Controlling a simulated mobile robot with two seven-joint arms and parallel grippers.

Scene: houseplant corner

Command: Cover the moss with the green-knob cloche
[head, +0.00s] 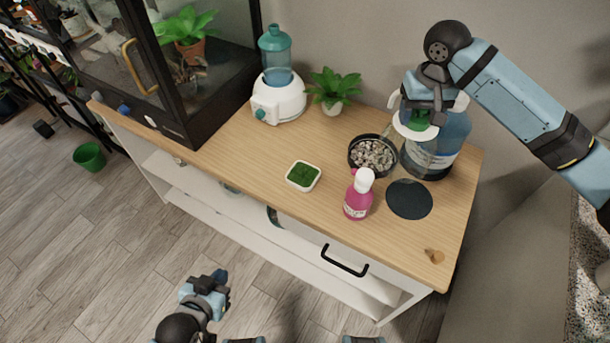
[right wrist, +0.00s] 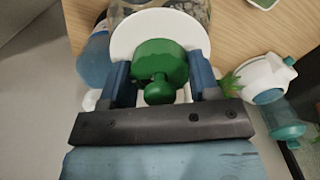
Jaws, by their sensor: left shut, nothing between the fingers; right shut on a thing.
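The moss (head: 303,174) is a green patch in a small white square dish (head: 290,184) on the table. Nothing covers it. My right gripper (head: 424,112) is shut on the green knob (right wrist: 158,62) of the cloche, up and right of the moss in the head view. The cloche's white round top (right wrist: 125,38) shows under the knob; its clear dome is hard to make out against the jug. The cloche appears raised, but its lower rim is unclear. My left gripper (head: 217,284) is shut and empty, low in front of the table.
A pink bottle (head: 357,198) with a white cap and a bowl of pebbles (head: 372,155) stand between moss and dark round mat (head: 409,199). A large blue jug (head: 448,150) stands behind the cloche. A white dispenser (head: 278,103) and potted plant (head: 332,92) stand at the back.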

